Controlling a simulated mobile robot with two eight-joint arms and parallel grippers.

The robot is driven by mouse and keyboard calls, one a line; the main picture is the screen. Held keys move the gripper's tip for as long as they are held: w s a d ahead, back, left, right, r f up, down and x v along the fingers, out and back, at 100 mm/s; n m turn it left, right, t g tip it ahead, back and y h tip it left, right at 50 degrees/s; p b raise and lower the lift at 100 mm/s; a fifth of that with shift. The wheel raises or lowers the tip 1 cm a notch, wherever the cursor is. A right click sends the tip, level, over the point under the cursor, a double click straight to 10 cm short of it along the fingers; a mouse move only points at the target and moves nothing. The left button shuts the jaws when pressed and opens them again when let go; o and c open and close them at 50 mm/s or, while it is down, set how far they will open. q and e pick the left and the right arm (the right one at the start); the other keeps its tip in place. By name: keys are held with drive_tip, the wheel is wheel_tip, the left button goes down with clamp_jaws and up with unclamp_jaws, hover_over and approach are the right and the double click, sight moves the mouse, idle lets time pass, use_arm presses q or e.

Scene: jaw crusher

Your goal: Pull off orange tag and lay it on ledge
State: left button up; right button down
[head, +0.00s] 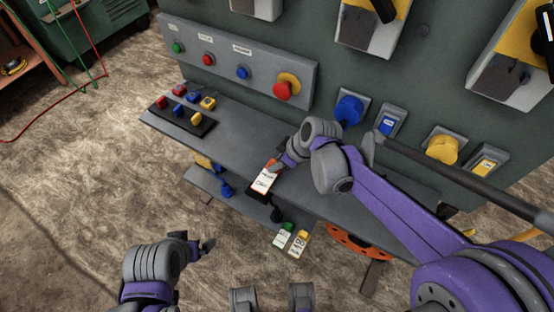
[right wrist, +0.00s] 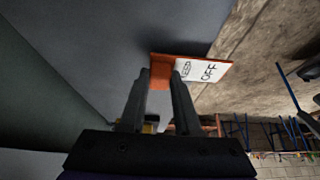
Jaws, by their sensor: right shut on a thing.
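The orange tag (head: 264,181) has an orange top and a white face with dark lettering. My right gripper (head: 275,166) is shut on its orange end, at the front edge of the grey ledge (head: 245,128). In the right wrist view the fingers (right wrist: 161,77) pinch the orange end of the tag (right wrist: 206,70), and its white part sticks out to the right past the ledge edge. I cannot tell whether the tag touches the ledge. My left gripper (head: 205,244) is open and empty, low over the floor at the left.
A dark rack (head: 181,123) with several small coloured padlocks stands at the ledge's left end. A green tag (head: 283,236) and a yellow tag (head: 299,243) hang below the ledge front. The panel (head: 240,62) with buttons rises behind. The ledge between rack and right gripper is clear.

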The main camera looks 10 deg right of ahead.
drive_tip(key=shift+f+b, duration=0.35)
drive_tip(key=shift+f, duration=0.3)
idle(0.4)
drive_tip(key=c, duration=0.5)
unclamp_jaws()
drive_tip(key=shift+c, duration=0.2)
drive_tip(key=shift+r, duration=0.1)
drive_tip(key=p+v, duration=0.2)
drive_tip(key=v, duration=0.8)
drive_tip(key=shift+s+d+r, duration=0.15)
drive_tip(key=shift+s+r, duration=0.05)
drive_tip(key=shift+r, duration=0.1)
drive_tip(key=s+d+r+m+t+h+p, duration=0.1)
drive_tip(key=s+d+m+p, duration=0.3)
drive_tip(key=s, duration=0.4)
drive_tip(key=s+d+r+m+t+h+p, duration=0.1)
drive_tip(key=s+d+r+m+h+p, duration=0.2)
drive_tip(key=s+d+r+m+p, duration=0.1)
drive_tip(key=s+d+m+p, duration=0.1)
drive_tip(key=s+m+p, duration=0.1)
drive_tip(key=s+p, duration=0.1)
drive_tip(key=shift+s+r+m+h, duration=0.3)
drive_tip(key=shift+s+m, duration=0.1)
drive_tip(key=shift+s, duration=0.05)
